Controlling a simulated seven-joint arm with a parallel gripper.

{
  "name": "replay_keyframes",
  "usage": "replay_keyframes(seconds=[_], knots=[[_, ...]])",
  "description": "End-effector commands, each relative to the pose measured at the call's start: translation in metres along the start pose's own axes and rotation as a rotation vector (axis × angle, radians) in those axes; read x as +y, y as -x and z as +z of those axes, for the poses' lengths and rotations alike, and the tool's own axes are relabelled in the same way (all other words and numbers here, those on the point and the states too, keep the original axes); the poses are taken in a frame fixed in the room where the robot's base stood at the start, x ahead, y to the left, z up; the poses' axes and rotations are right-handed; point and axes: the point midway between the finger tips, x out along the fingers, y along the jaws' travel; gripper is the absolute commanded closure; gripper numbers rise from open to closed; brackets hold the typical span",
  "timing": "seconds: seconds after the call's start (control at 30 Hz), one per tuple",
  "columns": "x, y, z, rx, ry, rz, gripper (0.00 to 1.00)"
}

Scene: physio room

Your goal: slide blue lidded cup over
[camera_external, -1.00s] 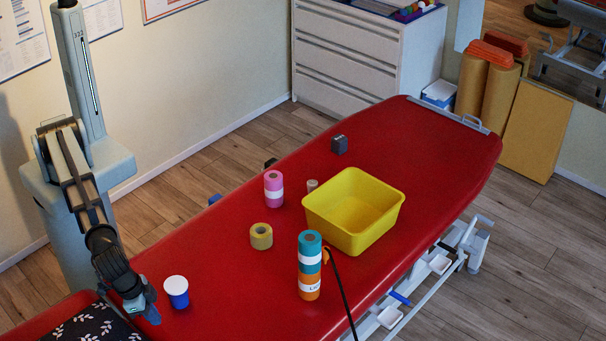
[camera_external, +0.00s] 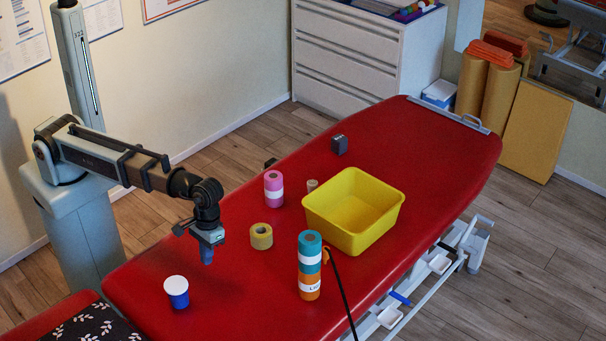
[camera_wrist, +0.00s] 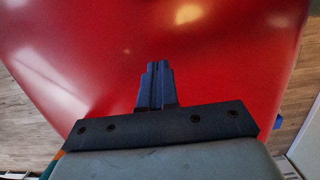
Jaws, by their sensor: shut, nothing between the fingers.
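The blue cup with a white lid (camera_external: 176,291) stands upright on the red treatment table at the lower left in the external view. My gripper (camera_external: 206,260) points down above the table, to the right of and farther back than the cup, apart from it. Its blue fingers (camera_wrist: 158,80) are shut and empty in the wrist view. The wrist view shows bare red table beyond the fingertips, and the cup does not show there.
The red table (camera_external: 420,150) also bears a yellow roll (camera_external: 261,236), a pink roll (camera_external: 273,188), a teal and orange stack (camera_external: 310,265) with a black cord beside it, a yellow bin (camera_external: 350,240) and a dark block (camera_external: 339,145). A patterned cushion (camera_external: 95,325) lies near the cup.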

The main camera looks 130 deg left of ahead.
Motion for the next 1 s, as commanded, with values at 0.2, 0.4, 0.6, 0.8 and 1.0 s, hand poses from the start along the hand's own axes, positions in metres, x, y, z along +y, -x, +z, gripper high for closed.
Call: replay_keyframes(seconds=[0.2,0.4,0.6,0.8,1.0], knots=[[-0.002,-0.001,0.008,-0.007,0.01,0.0,1.0],[-0.002,-0.006,0.036,-0.007,0.008,0.0,1.0],[-0.002,-0.011,0.069,-0.006,0.007,0.0,1.0],[-0.001,-0.017,0.1,-0.006,0.007,0.0,1.0],[-0.001,-0.024,0.115,-0.006,0.01,-0.001,1.0]])
